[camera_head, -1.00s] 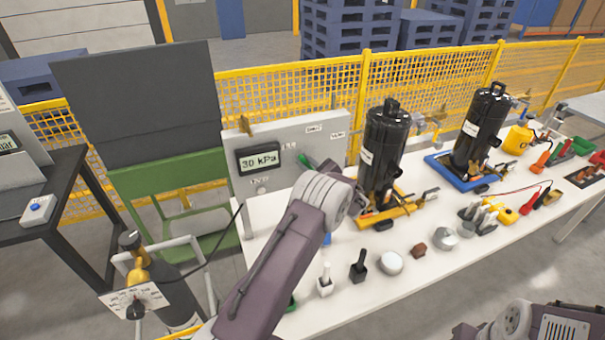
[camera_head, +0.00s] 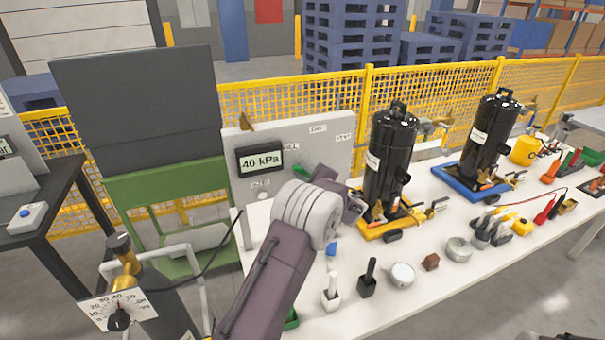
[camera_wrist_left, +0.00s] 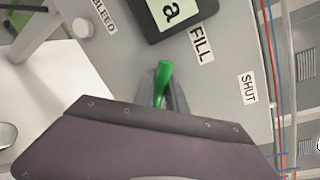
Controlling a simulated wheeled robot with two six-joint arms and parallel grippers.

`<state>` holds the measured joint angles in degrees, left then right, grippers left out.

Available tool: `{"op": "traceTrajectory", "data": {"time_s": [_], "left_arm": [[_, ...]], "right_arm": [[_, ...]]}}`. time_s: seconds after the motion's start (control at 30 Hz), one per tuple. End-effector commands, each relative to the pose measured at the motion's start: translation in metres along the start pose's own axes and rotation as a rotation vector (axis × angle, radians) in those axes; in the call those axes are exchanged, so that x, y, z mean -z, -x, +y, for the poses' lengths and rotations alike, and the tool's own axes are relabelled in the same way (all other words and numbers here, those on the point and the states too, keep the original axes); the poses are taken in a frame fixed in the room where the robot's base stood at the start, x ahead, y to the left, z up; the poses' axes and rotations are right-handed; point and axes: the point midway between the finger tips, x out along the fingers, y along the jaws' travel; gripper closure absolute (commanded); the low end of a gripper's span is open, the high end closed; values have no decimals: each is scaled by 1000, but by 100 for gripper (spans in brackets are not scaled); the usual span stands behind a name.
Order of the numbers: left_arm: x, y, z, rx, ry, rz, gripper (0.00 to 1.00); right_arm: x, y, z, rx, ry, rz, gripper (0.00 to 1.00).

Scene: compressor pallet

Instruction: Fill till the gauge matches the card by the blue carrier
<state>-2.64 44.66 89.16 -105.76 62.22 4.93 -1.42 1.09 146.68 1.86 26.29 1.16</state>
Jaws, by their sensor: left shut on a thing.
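The grey gauge panel (camera_head: 335,140) stands at the back left of the white table. Its display (camera_head: 260,161) reads 40 kPa. My left gripper (camera_wrist_left: 163,88) is shut on a green handle (camera_wrist_left: 163,75), below the FILL label (camera_wrist_left: 201,43) in the left wrist view. The blue carrier (camera_head: 452,178) holds a black compressor (camera_head: 488,135). I cannot make out a reading on any card beside it. My right gripper is not in view.
A second black compressor (camera_head: 390,150) stands on a yellow carrier (camera_head: 368,232). Several small parts, including a black-handled block (camera_head: 367,283), line the table's front. A yellow fence (camera_head: 340,95) runs behind.

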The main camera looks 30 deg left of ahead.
Motion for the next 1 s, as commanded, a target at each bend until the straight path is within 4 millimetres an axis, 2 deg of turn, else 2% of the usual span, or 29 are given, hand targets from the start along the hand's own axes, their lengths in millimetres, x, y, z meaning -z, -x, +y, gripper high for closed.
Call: {"op": "traceTrajectory", "data": {"time_s": [0.13,0.17,0.23,0.57,0.67,0.9,1.0], "left_arm": [[-1,0,0,0,-1,-2,100],[-1,0,0,0,-1,-2,81],[0,0,0,0,-1,-1,62],[0,2,0,0,-1,0,62],[2,17,1,2,-1,3,62],[1,70,1,3,0,2,62],[1,84,0,2,0,1,62]], "right_arm": [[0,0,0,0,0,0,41],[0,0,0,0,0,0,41],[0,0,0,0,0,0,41],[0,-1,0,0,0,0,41],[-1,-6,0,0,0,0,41],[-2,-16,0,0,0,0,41],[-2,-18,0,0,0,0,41]]}}
